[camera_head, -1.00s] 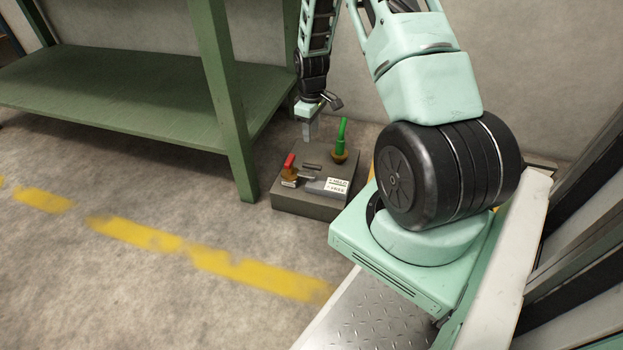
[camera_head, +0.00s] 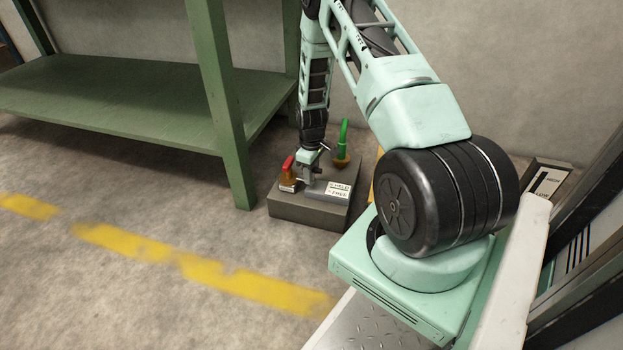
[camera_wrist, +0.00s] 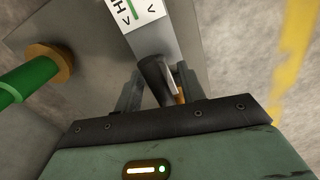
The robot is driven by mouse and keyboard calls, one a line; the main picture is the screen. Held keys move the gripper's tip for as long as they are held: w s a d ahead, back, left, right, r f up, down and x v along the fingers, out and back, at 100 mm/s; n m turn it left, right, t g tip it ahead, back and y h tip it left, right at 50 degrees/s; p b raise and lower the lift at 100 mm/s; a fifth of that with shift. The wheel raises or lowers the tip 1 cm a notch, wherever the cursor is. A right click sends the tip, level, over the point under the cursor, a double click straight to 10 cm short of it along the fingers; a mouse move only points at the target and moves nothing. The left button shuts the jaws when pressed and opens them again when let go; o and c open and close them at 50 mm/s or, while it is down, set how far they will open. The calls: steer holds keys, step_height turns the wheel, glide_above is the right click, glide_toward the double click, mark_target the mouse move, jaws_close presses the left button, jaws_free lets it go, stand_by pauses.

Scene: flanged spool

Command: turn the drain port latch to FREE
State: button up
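A low grey block (camera_head: 300,212) sits on the floor beside the green bench. A white label plate (camera_head: 339,190) on its top reads HELD and FREE; part of it also shows in the wrist view (camera_wrist: 140,12). My gripper (camera_head: 308,178) is down at the block's top, between a red handle (camera_head: 288,163) and the label. In the wrist view my gripper (camera_wrist: 160,92) has its fingers apart, on either side of a dark grey rounded piece (camera_wrist: 153,75), which looks like the latch lever. Contact is unclear. The latch's pointing direction is mostly hidden by my gripper.
A green upright handle (camera_head: 344,135) on a brass base stands at the block's back right; it is at the left in the wrist view (camera_wrist: 30,78). A green bench (camera_head: 130,100) with a leg (camera_head: 232,140) is left of the block. The floor in front is clear.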

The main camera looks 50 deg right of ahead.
steer(key=shift+f, duration=0.35)
